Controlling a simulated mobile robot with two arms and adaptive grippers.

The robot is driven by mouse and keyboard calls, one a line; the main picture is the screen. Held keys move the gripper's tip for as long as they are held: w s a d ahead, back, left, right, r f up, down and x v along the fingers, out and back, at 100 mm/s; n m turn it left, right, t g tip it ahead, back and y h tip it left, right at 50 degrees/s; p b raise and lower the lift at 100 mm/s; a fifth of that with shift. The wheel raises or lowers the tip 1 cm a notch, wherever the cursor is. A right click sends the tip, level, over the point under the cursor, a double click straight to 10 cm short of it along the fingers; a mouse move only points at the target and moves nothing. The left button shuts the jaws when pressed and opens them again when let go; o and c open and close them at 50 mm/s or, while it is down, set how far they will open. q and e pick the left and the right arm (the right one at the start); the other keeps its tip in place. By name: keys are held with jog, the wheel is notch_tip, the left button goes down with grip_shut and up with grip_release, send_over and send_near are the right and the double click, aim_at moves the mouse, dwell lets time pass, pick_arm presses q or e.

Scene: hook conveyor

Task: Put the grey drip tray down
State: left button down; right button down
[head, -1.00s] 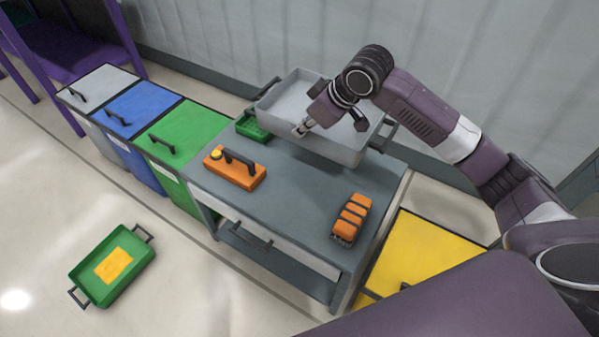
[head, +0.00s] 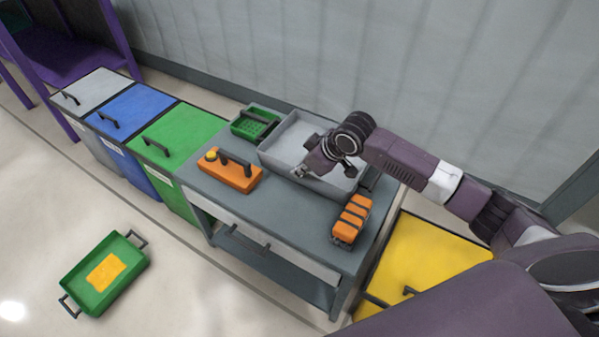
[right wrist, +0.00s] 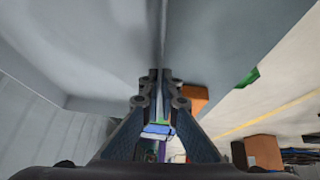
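In the right wrist view, the fingers (right wrist: 161,77) are closed on the tray's wall (right wrist: 205,45). My arm hides part of the tray's right side. My left gripper is not in view.
On the worktable, an orange block with a handle (head: 228,176) and an orange ribbed item (head: 351,219) stand close in front of the tray. A green basket (head: 250,125) is at its left. Lidded bins stand left; a yellow lid (head: 430,265) is right. A green tray (head: 82,290) lies on the floor.

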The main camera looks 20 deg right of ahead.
jog(key=shift+w+f, duration=0.15)
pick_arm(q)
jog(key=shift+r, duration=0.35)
pick_arm(e)
jog(key=c, duration=2.6)
grip_release()
jog(key=shift+f, duration=0.25)
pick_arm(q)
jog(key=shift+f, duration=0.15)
pick_arm(e)
jog(key=o, duration=0.4)
jog(key=shift+o, duration=0.2)
